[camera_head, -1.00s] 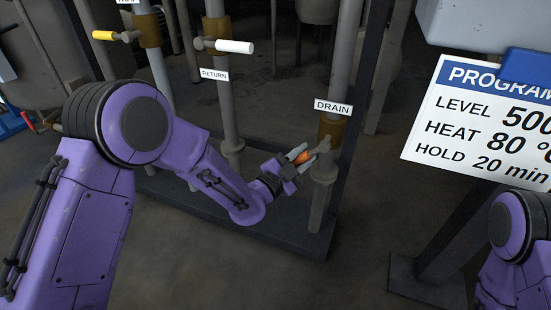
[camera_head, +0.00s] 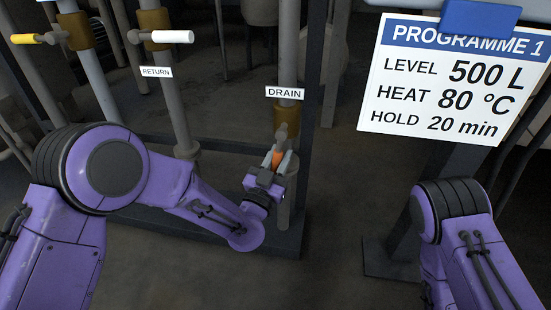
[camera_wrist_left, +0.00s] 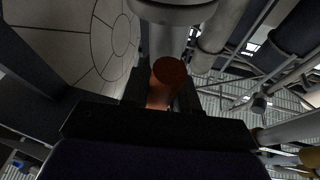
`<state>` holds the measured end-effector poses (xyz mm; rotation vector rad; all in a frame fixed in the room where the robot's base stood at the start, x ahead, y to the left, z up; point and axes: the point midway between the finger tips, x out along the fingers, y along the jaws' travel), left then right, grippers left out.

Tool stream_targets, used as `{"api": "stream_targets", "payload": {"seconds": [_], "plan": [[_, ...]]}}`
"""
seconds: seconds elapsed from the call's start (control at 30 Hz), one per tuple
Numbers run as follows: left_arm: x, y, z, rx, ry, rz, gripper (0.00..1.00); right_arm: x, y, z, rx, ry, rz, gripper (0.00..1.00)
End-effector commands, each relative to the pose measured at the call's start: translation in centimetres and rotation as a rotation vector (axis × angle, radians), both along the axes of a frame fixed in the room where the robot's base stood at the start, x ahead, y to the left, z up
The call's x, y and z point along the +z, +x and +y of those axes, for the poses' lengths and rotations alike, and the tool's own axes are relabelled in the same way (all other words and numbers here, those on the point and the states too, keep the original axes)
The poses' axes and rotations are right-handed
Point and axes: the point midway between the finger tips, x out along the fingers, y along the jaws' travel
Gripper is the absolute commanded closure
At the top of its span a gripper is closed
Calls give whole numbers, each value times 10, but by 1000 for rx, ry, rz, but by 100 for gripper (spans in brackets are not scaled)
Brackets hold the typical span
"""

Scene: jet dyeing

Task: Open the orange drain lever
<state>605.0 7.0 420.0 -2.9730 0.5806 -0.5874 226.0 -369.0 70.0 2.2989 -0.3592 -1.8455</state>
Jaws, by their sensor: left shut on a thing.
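The orange drain lever (camera_head: 277,158) is on the pipe under the DRAIN sign (camera_head: 285,92). It points down and toward me from its valve. My left gripper (camera_head: 275,163) is shut on it, with a finger on either side. In the left wrist view the lever's round orange end (camera_wrist_left: 168,72) sits between the dark fingers, below a pale pipe. My right arm shows at the right of the head view, but its gripper is out of view.
A white lever (camera_head: 172,37) is on the RETURN pipe, and a yellow lever (camera_head: 27,39) is further left. A programme board (camera_head: 450,80) stands at the right. A dark base rail (camera_head: 160,212) runs along the floor below the pipes.

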Motion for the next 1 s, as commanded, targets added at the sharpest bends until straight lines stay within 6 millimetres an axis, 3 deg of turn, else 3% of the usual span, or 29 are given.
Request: {"api": "stream_targets", "payload": {"seconds": [0.47,0.5,0.53,0.83,1.0], "plan": [[0,-1,-2,-4,-11,4,100,0,1,-1,2,-3,-5,57],[0,-1,-2,-4,-10,3,61,0,1,-1,2,-3,-5,57],[0,-1,-2,-3,-11,2,52,0,1,-1,2,-3,-5,57],[0,-2,0,0,-11,2,50,0,0,0,2,-1,-3,57],[-7,-24,8,-3,-8,6,50,10,-10,7,-12,24,52,57]]}}
